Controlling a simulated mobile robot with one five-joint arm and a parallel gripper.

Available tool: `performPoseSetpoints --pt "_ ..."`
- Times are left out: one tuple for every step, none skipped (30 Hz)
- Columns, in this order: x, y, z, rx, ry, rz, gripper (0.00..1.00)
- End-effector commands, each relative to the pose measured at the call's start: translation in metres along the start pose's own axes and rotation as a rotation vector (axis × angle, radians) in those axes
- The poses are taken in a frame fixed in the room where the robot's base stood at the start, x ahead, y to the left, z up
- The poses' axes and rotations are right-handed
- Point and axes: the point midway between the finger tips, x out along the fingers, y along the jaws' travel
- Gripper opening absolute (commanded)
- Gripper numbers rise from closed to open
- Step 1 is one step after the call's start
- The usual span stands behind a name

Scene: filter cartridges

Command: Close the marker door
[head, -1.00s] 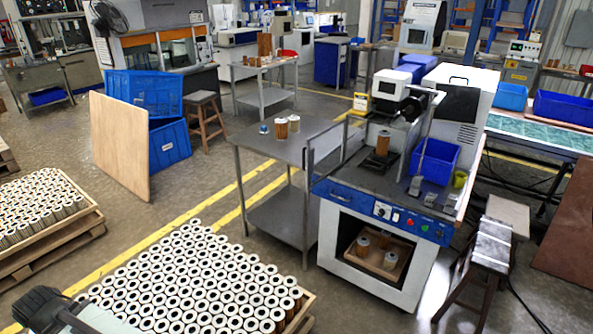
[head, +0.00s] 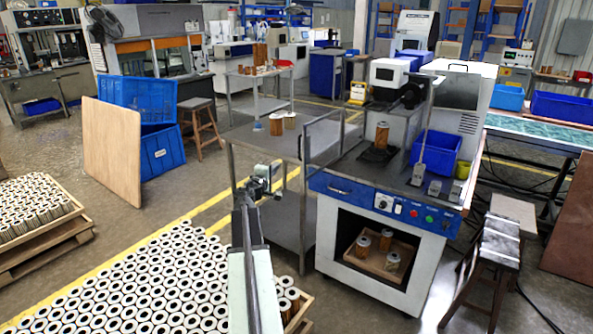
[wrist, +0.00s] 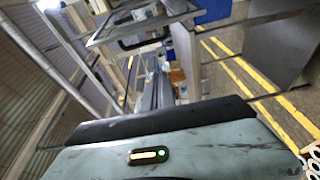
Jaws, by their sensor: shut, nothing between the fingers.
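The marker (head: 385,235) is a white and blue machine at the centre right of the head view. Its door (head: 324,119), a grey metal frame around a clear pane, stands open at the machine's left side. A framed pane with a dark handle, which looks like this door, shows at the top of the wrist view (wrist: 140,28). A brown and white cartridge (head: 382,137) stands upright on the dark plate inside the marker. My gripper (head: 268,177) is shut and empty, left of the door and apart from it. Its fingertips are small and dark here.
A steel table (head: 258,141) with several cartridges stands behind my gripper. A pallet of cartridges (head: 130,270) lies below and to the left. A blue bin (head: 437,153) sits on the marker's right side. A stool (head: 490,250) stands to its right.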

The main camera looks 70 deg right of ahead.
Motion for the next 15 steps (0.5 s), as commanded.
performPoseSetpoints --pt "0.009 0.000 0.009 -0.022 -0.001 0.014 0.00" --pt "0.011 0.001 0.012 -0.031 0.000 0.019 0.00" --pt "0.013 0.003 0.014 -0.038 0.001 0.023 0.00" --pt "0.013 0.003 0.015 -0.041 0.001 0.025 0.00" --pt "0.013 0.004 0.015 -0.042 0.001 0.025 0.00" --pt "0.014 0.004 0.014 -0.041 0.001 0.025 0.00" --pt "0.015 0.004 0.014 -0.041 0.001 0.025 0.00" --pt "0.018 0.004 0.014 -0.041 0.001 0.024 0.00" --pt "0.022 0.004 0.014 -0.040 0.001 0.024 0.00" --pt "0.027 0.004 0.014 -0.040 0.000 0.024 0.00" --pt "0.032 0.004 0.013 -0.040 0.000 0.024 0.00" --pt "0.040 0.005 0.013 -0.040 0.000 0.024 0.00" --pt "0.047 0.005 0.014 -0.040 0.000 0.024 0.00" --pt "0.053 0.005 0.014 -0.039 -0.001 0.024 0.00" --pt "0.062 0.005 0.013 -0.039 -0.001 0.024 0.00"
